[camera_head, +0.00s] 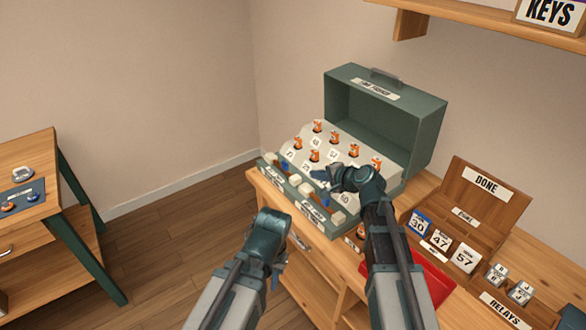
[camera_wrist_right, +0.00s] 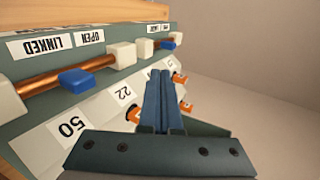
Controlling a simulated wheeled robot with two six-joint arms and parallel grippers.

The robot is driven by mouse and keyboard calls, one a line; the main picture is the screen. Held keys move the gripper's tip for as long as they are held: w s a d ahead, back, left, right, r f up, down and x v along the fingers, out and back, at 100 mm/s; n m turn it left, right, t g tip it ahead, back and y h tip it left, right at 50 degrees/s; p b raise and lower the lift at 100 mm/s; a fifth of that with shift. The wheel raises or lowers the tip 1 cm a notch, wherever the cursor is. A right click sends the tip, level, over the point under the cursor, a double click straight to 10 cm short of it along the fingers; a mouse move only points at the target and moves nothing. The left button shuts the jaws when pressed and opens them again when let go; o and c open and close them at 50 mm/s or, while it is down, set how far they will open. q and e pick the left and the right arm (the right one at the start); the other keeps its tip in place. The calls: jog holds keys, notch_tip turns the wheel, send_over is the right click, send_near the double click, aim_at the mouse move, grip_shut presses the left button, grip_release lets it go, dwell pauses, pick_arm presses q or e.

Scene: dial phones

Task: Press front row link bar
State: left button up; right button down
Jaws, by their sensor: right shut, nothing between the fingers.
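A green case (camera_head: 398,180) with its lid up holds rows of orange-topped pegs. Along its front ledge run copper link bars between white blocks. One copper bar (camera_wrist_right: 40,85) with a blue tab (camera_wrist_right: 76,80) shows in the right wrist view, beside upside-down labels LINKED and OPEN. A second blue tab (camera_wrist_right: 168,43) sits further along. My right gripper (camera_head: 322,175) is shut and empty, over the case's front part; its blue fingers (camera_wrist_right: 163,75) appear apart from both tabs. My left gripper (camera_head: 283,258) hangs in front of the cabinet; its fingers are mostly hidden.
Number cards 50 (camera_wrist_right: 72,127) and 22 (camera_wrist_right: 122,94) lie behind the bar. A DONE rack (camera_head: 470,205) with number tiles, a red tray (camera_head: 432,285) and relay blocks (camera_head: 520,292) stand right of the case. A shelf (camera_head: 470,14) hangs above. A side table (camera_head: 40,160) stands at left.

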aim_at(285, 162)
jog(key=b+x, duration=0.5)
jog(key=x, duration=0.5)
jog(key=shift+s+d+f, duration=0.1)
jog(key=shift+s+f, duration=0.05)
jog(key=shift+w+a, duration=0.75)
jog(key=shift+w, duration=0.25)
jog(key=shift+w+a, duration=0.6)
jog(key=shift+w, duration=0.1)
jog(key=w+a, duration=0.1)
jog(key=w, duration=0.1)
jog(key=w+a, duration=0.1)
jog(key=shift+w+a, duration=0.35)
jog(key=shift+w, duration=0.05)
